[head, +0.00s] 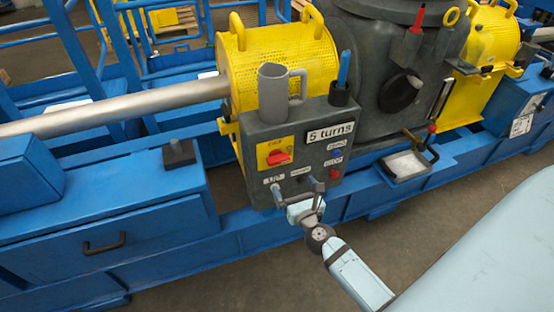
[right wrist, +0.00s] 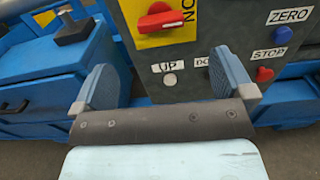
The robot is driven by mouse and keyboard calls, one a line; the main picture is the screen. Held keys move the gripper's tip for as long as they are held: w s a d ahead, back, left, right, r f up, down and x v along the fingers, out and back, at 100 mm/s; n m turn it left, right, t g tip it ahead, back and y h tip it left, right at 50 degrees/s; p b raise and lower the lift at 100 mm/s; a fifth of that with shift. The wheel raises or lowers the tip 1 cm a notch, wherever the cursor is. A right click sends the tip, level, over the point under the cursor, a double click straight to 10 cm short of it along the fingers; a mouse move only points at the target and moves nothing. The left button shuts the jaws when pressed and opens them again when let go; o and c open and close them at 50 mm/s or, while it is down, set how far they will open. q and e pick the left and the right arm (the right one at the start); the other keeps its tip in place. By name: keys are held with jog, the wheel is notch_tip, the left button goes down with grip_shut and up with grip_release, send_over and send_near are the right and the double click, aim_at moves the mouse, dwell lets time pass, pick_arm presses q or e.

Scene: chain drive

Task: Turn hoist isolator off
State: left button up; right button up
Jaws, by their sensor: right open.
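The hoist isolator is a red rotary knob (head: 278,157) on a yellow plate (head: 267,149) at the upper left of the grey control box (head: 310,130). In the right wrist view the red knob (right wrist: 160,18) shows at the top, its grip lying roughly sideways, with ON lettering at its right. My right gripper (head: 297,187) is in front of the box's lower edge, below the knob and apart from it. In the right wrist view its fingers (right wrist: 163,78) are spread wide with nothing between them. My left gripper is out of view.
Below the isolator are the UP button (right wrist: 170,80) and a DOWN button partly hidden by a finger. A blue ZERO button (head: 335,162) and red STOP button (head: 335,174) sit at right. A grey mug (head: 273,92) stands on top. A tray (head: 405,166) lies right.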

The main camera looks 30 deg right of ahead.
aim_at(280, 161)
jog(key=p+x, duration=0.1)
jog(key=x, duration=1.1)
jog(key=shift+w, duration=0.25)
jog(key=c, duration=0.9)
